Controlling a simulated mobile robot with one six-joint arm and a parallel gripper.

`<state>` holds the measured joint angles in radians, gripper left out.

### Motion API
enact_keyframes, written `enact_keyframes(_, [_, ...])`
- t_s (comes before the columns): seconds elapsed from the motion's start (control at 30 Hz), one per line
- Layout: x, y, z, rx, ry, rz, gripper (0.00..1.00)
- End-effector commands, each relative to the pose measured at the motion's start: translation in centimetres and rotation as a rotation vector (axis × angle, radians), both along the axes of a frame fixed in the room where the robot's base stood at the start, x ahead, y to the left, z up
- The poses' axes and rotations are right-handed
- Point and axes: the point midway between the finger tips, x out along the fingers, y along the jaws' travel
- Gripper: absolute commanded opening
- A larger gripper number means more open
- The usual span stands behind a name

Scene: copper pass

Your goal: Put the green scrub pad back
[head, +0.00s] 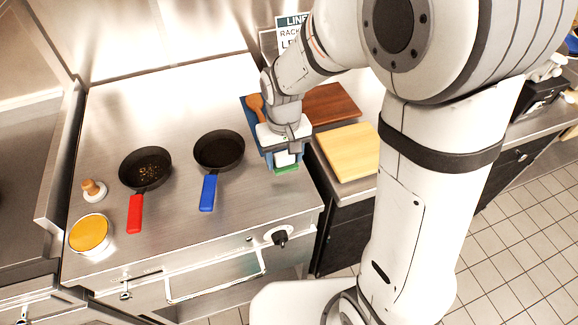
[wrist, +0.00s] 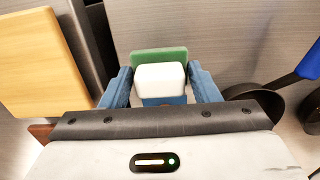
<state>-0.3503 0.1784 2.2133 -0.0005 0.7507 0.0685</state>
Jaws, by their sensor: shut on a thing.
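The green scrub pad (head: 287,169) shows under my gripper (head: 283,158) near the right edge of the steel top. A white block (head: 285,158), seemingly the pad's grip, sits against it. In the wrist view, the blue fingers of my gripper (wrist: 162,80) are shut on either side of the white block (wrist: 160,77), with the green pad (wrist: 158,56) showing just beyond it. I cannot tell whether the pad touches the surface below. A blue tray (head: 247,104) holding a wooden spoon (head: 255,105) lies behind my gripper, partly hidden by my arm.
A black pan with a red handle (head: 135,213) and one with a blue handle (head: 208,193) lie left of my gripper. A yellow-filled round tin (head: 90,234) stands front left. A pale cutting board (head: 350,152) and a brown board (head: 331,104) lie to the right.

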Motion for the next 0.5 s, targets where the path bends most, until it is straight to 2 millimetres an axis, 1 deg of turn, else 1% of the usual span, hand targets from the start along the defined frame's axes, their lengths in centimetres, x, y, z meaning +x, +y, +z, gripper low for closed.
enact_keyframes(0.3, [0.0, -0.1, -3.8, -0.001, 0.003, -0.002, 0.37])
enact_keyframes(0.5, [0.0, -0.1, -4.1, 0.0, -0.001, -0.002, 0.37])
